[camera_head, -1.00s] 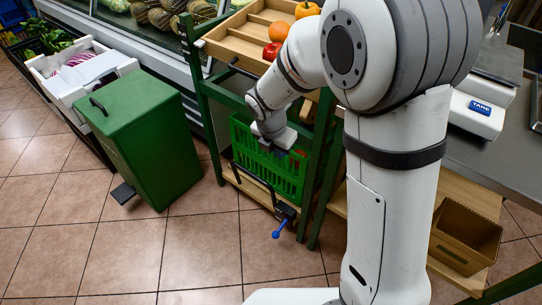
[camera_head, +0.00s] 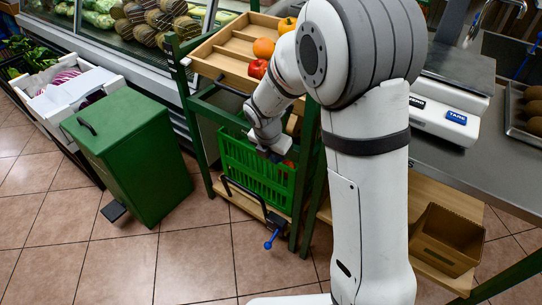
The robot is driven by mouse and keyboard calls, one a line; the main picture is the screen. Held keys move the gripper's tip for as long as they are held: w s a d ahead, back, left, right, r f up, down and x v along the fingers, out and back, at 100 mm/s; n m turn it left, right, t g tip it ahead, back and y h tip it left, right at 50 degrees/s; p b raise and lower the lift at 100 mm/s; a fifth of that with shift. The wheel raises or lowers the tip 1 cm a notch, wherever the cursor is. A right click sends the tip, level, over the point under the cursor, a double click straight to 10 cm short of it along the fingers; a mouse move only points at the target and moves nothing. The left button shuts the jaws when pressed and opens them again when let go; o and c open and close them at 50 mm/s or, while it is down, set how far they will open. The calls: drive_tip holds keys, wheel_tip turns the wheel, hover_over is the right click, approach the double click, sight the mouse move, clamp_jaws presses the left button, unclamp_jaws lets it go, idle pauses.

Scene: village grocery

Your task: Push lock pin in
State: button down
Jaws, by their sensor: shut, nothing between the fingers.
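A blue-tipped pin (camera_head: 271,241) sticks out below a dark bracket on the front right post of the green rack, near the floor; I take it for the lock pin. A black bar handle (camera_head: 243,190) runs from that bracket up across the front of a green basket (camera_head: 236,160). My gripper (camera_head: 277,157) hangs over the basket's upper right part, above and apart from the blue pin. It is small and partly dark here; it is shut, with nothing held. How far the pin sits in its bracket is too small to tell.
A green pedal bin (camera_head: 135,150) stands left. A counter with a scale (camera_head: 440,115) and a cardboard box (camera_head: 447,240) on its lower shelf are right. Tiled floor before the rack is clear.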

drive_tip(key=shift+w+d, duration=0.1)
drive_tip(key=shift+d, duration=0.05)
drive_tip(key=s+a+r+p, duration=0.3)
drive_tip(key=s+a+r, duration=0.1)
drive_tip(key=r, duration=0.5)
drive_tip(key=shift+s+r+p, duration=0.3)
drive_tip(key=shift+s+p, duration=0.1)
drive_tip(key=shift+s, duration=0.35)
drive_tip(key=s+d+r+m+p, duration=0.5)
drive_tip(key=s+r+m+p, duration=0.1)
drive_tip(key=r+m, duration=0.3)
drive_tip(key=s+d+r+m+y+p, duration=0.1)
drive_tip(key=s+d+r+m+p, duration=0.4)
drive_tip(key=r+m, duration=0.3)
drive_tip(key=s+d+r+m+p, duration=0.5)
drive_tip(key=s+r+m+p, duration=0.2)
drive_tip(key=r+m, duration=0.2)
drive_tip(key=shift+s+r+m+y, duration=0.15)
drive_tip(key=shift+r+m+y, duration=0.15)
drive_tip(key=shift+m, duration=1.1)
